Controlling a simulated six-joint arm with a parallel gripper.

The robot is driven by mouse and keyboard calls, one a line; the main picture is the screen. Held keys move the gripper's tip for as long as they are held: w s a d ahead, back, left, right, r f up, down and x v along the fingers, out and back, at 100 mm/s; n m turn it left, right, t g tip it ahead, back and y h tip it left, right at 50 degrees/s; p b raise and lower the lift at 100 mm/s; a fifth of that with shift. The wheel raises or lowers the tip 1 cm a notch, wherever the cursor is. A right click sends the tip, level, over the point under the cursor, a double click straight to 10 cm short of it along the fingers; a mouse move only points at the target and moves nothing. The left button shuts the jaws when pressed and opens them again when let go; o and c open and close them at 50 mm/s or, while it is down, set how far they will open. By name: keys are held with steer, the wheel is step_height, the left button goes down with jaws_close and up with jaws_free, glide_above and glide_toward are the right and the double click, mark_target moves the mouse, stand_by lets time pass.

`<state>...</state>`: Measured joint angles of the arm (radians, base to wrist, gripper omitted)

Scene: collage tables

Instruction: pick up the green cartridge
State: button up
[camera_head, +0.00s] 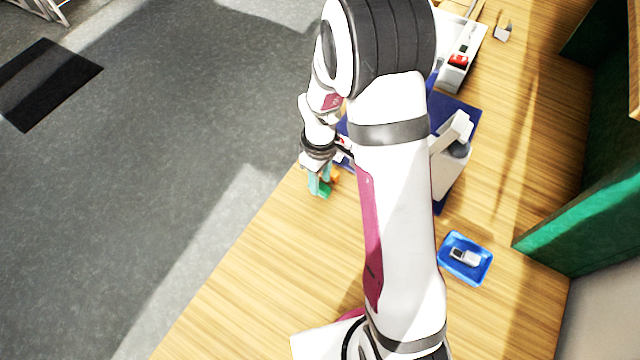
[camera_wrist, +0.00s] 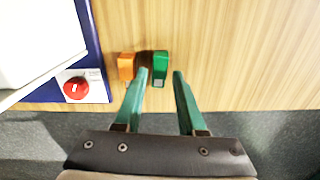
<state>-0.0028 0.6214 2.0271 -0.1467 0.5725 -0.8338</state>
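The green cartridge (camera_wrist: 161,66) stands on the wooden table near its edge in the wrist view. An orange cartridge (camera_wrist: 126,67) is just left of it, with a small gap between them. My gripper (camera_wrist: 160,74) is open, its two green fingers pointing at the green cartridge. The left fingertip is close to the cartridge's left side; the right fingertip is a little right of it. I cannot tell whether the fingers are down at its height. In the head view my gripper (camera_head: 319,185) is at the table's edge, and green parts there are hard to tell apart.
In the head view, a blue tray (camera_head: 447,264) holds a small grey-white item (camera_head: 465,257). Bare wood lies right of the cartridges in the wrist view.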

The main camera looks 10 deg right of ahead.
steer(key=shift+f, duration=0.7)
jaws_close()
steer(key=shift+r, duration=0.1)
